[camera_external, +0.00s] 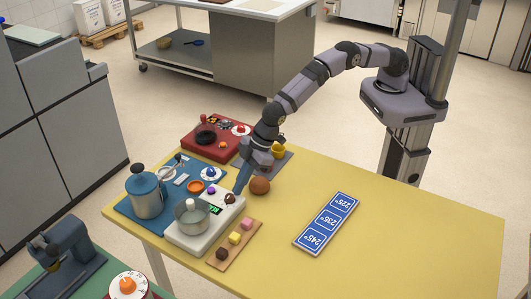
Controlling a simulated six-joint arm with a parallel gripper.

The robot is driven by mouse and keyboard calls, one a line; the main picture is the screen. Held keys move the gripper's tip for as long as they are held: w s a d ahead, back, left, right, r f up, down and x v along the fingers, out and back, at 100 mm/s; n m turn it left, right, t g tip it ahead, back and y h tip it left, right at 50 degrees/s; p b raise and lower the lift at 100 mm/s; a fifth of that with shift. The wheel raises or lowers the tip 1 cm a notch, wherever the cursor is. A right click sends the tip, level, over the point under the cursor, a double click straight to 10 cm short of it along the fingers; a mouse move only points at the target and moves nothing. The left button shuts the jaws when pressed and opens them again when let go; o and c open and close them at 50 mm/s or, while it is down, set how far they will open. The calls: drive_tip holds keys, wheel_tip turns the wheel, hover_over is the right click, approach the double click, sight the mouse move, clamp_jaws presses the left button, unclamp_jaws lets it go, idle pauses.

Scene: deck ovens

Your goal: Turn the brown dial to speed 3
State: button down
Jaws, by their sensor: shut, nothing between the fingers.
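The brown dial (230,199) is a small dark brown knob at the right end of a white appliance (203,240). A grey pot with a pale knob on top (192,216) stands on the appliance. A small green display (215,210) lies beside the dial. My gripper (238,190) points down, shut and empty, with its tips close above or beside the brown dial. I cannot tell whether they touch it. The dial's pointer and any speed marks are too small to read.
A purple knob (211,190) is near the display. A brown ball (260,185) sits right of my gripper. A wooden board with small cubes (221,258) lies in front. The yellow table (400,235) is mostly clear at right.

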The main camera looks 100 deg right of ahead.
drive_tip(key=shift+s+a+r+b, duration=0.1)
drive_tip(key=shift+s+a+b, duration=0.1)
drive_tip(key=shift+a+b, duration=0.8)
drive_tip(key=shift+s, duration=0.25)
idle(0.4)
drive_tip(key=shift+s, duration=0.1)
wheel_tip(320, 180, up, 6)
drive_tip(key=p, duration=0.3)
idle(0.4)
